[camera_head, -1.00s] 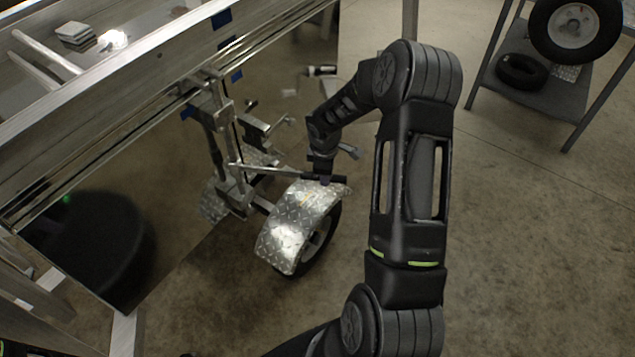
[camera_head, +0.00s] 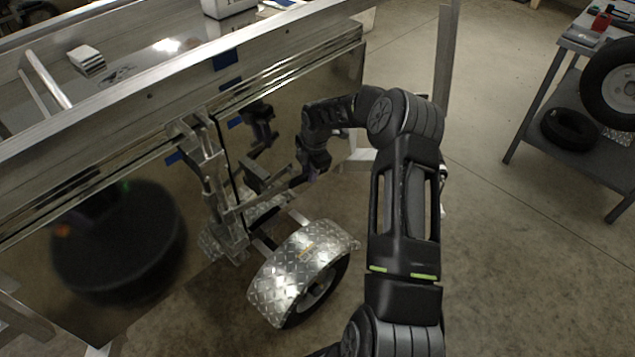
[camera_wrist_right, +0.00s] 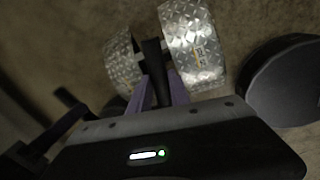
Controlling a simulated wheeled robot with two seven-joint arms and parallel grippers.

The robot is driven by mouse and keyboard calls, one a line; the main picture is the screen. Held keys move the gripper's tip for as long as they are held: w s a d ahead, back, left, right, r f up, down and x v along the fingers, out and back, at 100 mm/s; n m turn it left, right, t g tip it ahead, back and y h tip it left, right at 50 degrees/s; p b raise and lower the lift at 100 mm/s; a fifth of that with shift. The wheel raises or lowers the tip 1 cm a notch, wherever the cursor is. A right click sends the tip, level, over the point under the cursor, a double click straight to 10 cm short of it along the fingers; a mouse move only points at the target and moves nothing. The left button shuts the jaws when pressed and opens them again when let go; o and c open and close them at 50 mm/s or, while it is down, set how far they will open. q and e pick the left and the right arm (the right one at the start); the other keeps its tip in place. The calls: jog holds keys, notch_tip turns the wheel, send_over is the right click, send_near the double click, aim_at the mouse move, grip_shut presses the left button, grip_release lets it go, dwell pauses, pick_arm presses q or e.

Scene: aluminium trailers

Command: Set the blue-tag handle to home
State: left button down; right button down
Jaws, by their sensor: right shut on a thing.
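The handle (camera_head: 264,200) is a thin metal lever with a dark grip, on the latch assembly (camera_head: 212,175) at the trailer's polished side. It runs right and slightly up from the latch. My right gripper (camera_head: 300,182) is shut on the handle's outer end, above and behind the fender. In the right wrist view the dark grip (camera_wrist_right: 152,58) shows between my right gripper's purplish fingers (camera_wrist_right: 160,92). My left gripper is not in view.
A diamond-plate fender (camera_head: 295,262) over a wheel stands just below the handle. The polished panel (camera_head: 325,90) mirrors the arm and latch close behind my gripper. A grey shelf (camera_head: 540,105) with tyres stands at right. The floor between is clear.

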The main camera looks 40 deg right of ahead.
jog(key=shift+w+d+n+b, duration=0.1)
jog(key=shift+w+n+b, duration=0.4)
jog(key=shift+w, duration=0.8)
jog(key=c, duration=1.2)
grip_release()
jog(key=shift+c, duration=0.2)
jog(key=r, duration=0.2)
jog(key=s+r, duration=0.1)
jog(key=r, duration=0.2)
jog(key=r+b, duration=0.1)
jog(key=r, duration=0.1)
jog(key=shift+s+r, duration=0.25)
jog(key=shift+r, duration=0.1)
